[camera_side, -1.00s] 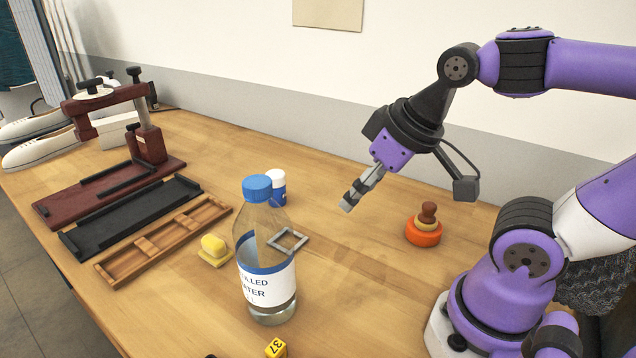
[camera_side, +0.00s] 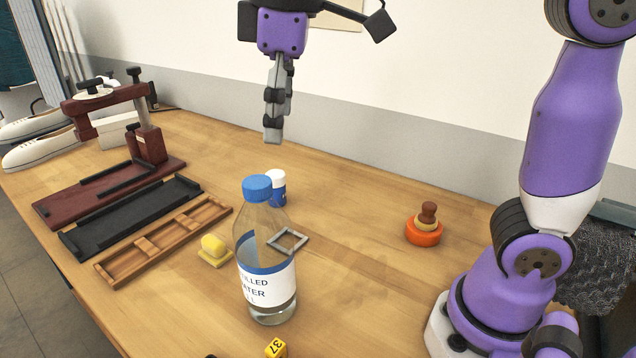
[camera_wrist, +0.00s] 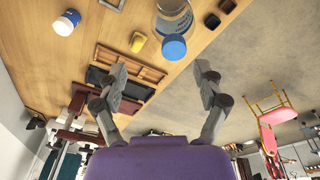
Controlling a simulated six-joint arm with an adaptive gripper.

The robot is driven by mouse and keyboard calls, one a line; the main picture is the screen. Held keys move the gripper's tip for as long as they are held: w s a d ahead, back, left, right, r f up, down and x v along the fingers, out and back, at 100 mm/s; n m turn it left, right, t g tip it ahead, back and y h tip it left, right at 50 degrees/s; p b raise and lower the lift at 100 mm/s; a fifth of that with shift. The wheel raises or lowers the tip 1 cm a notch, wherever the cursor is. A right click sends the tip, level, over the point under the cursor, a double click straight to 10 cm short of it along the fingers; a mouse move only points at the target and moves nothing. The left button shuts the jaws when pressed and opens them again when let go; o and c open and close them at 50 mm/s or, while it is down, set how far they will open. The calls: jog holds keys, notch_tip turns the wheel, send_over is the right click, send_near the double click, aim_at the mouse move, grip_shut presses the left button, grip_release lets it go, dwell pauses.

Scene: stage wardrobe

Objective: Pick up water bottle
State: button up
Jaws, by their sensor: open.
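The water bottle (camera_side: 266,252) is clear with a blue cap and a white and blue label. It stands upright on the wooden table in the side view. In the wrist view its blue cap (camera_wrist: 174,47) shows beyond the fingers, near the top middle. My gripper (camera_side: 272,140) points down above the bottle's cap in the side view, apart from it. In the wrist view the gripper's two fingers (camera_wrist: 161,70) are spread wide with nothing between them touching either one.
A white bottle with a blue label (camera_side: 276,188) stands close behind. A grey square frame (camera_side: 288,240) and a yellow block (camera_side: 214,250) lie nearby. Wooden trays (camera_side: 165,240) and a dark red press (camera_side: 150,140) are at left. An orange stamp (camera_side: 425,230) stands at right.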

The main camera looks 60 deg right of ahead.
jog(key=a+n, duration=0.1)
jog(key=w+a+r+g, duration=0.1)
jog(key=a, duration=0.1)
jog(key=shift+r+n, duration=0.2)
jog(key=shift+n, duration=0.2)
jog(key=shift+a+n+g, duration=0.3)
jog(key=shift+a+n, duration=0.05)
jog(key=shift+n, duration=0.05)
send_over(257, 181)
jog(key=f, duration=0.4)
jog(key=shift+s+a+f, duration=0.25)
jog(key=shift+a, duration=0.05)
jog(key=shift+w+d+f, duration=0.15)
jog(key=shift+f, duration=1.25)
jog(key=shift+w+d+f, duration=0.1)
jog(key=shift+d+f, duration=0.05)
jog(key=shift+f, duration=1.2)
grip_shut()
